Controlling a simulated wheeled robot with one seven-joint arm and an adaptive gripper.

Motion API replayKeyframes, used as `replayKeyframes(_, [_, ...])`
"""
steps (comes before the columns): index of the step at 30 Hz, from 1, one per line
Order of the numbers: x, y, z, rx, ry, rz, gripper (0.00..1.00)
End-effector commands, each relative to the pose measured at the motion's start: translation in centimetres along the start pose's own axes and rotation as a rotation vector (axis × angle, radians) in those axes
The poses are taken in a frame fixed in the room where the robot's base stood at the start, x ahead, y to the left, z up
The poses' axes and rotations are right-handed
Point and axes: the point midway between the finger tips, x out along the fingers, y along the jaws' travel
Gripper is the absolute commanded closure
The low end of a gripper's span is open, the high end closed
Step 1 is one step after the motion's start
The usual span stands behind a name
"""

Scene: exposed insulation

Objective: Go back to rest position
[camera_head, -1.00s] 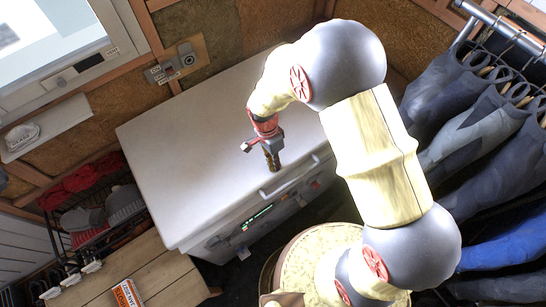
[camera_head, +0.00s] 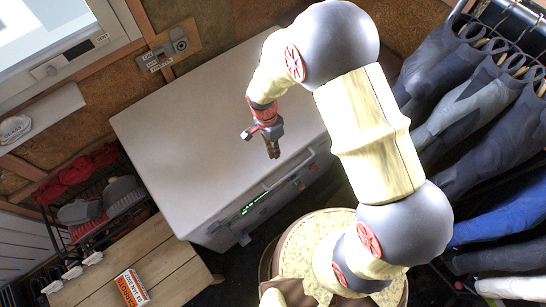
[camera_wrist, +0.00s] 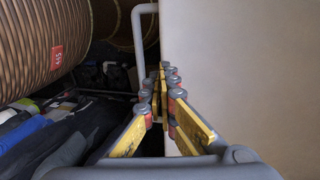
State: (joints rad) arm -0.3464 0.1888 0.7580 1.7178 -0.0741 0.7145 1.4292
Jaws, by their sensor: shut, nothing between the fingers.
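My gripper (camera_head: 273,153) is shut and empty. In the head view it hangs pointing down over the front edge of the white chest (camera_head: 215,110), near the chest's handle (camera_head: 290,168). In the wrist view my gripper's fingers (camera_wrist: 162,72) come together, with the pale chest surface (camera_wrist: 235,70) filling the right side and the grey handle (camera_wrist: 138,45) just beyond the fingertips. My arm is bent above the chest. I cannot tell whether the fingertips touch anything.
Wetsuits (camera_head: 490,130) hang from a rail at the right. A wooden bench (camera_head: 165,262) with an orange-and-white box (camera_head: 131,288) stands at the lower left. A wire rack (camera_head: 105,205) is behind it. In the wrist view, large ribbed hoses (camera_wrist: 40,45) are at upper left.

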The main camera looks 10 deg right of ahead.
Motion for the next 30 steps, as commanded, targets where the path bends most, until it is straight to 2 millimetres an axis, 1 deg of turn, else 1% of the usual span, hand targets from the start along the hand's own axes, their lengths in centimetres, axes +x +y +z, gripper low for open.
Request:
replayKeyframes(1, [-1.2, 0.2, 0.0, -0.001, 0.001, -0.005, 1.00])
replayKeyframes(6, [-4.5, 1.1, 0.0, -0.001, 0.001, -0.002, 1.00])
replayKeyframes(9, [-6.0, 1.5, 0.1, -0.001, 0.001, -0.003, 1.00])
replayKeyframes(12, [-7.1, 1.8, 0.1, -0.001, 0.001, -0.001, 1.00])
replayKeyframes(17, [-7.9, 2.0, 0.1, -0.001, 0.000, 0.001, 1.00])
replayKeyframes(25, [-8.0, 2.0, 0.1, -0.008, 0.000, 0.001, 1.00])
replayKeyframes(28, [-8.0, 2.0, 0.1, -0.067, 0.000, 0.001, 1.00])
replayKeyframes(30, [-8.0, 2.1, 0.1, -0.152, -0.001, 0.003, 1.00])
